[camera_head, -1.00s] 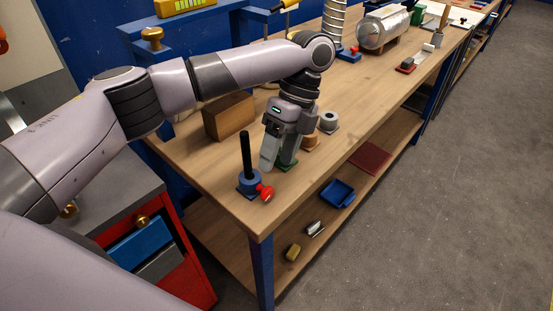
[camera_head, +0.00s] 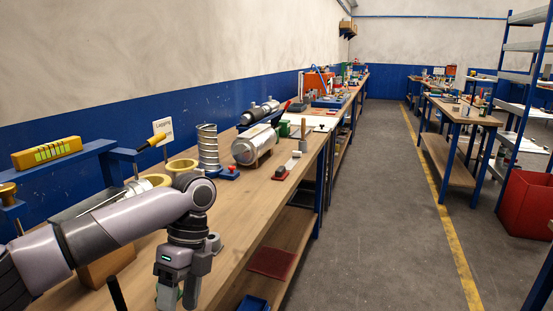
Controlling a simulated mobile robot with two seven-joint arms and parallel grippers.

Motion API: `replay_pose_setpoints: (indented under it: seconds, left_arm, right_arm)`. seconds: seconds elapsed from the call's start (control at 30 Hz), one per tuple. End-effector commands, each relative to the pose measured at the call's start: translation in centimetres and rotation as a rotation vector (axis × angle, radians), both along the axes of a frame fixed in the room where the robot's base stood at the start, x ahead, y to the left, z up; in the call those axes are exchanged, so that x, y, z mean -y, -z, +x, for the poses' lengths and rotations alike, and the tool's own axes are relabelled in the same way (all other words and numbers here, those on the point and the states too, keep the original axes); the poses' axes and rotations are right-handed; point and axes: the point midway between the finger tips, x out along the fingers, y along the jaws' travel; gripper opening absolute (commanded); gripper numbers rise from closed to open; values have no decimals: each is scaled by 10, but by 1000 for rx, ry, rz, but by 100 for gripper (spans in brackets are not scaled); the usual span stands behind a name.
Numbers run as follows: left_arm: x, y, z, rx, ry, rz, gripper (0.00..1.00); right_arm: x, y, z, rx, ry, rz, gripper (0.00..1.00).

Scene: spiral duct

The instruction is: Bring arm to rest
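My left arm comes in from the lower left over the near end of the wooden bench (camera_head: 262,195). Its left gripper (camera_head: 179,298) points down there, with its fingertips near the bottom edge of the picture. The fingers look apart, with a small greenish patch between them. I cannot tell whether that patch lies behind or below them. My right arm and gripper are not in view.
A black post (camera_head: 116,294) stands left of the gripper, and a brown block (camera_head: 107,267) is behind the forearm. The grey aisle (camera_head: 385,215) at right is clear.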

Motion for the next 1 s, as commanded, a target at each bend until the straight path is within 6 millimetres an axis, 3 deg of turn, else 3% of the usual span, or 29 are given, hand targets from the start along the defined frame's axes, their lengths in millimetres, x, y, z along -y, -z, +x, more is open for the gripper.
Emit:
replay_pose_setpoints:
  seconds: [0.03, 0.37, 0.6, 0.8, 1.0]
  left_arm:
    - [0, 0, 0, 0, 0, 0, 58]
    - [66, 105, -23, 115, -137, -175, 58]
    - [119, 167, -47, 212, -361, -363, 58]
    - [147, 201, -63, 284, -611, -511, 58]
    - [151, 224, -76, 359, -895, -628, 58]
  right_arm:
    - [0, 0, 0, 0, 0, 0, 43]
    - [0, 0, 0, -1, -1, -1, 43]
    - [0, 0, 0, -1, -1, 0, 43]
    - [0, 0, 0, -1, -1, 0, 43]
    - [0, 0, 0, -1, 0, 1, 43]
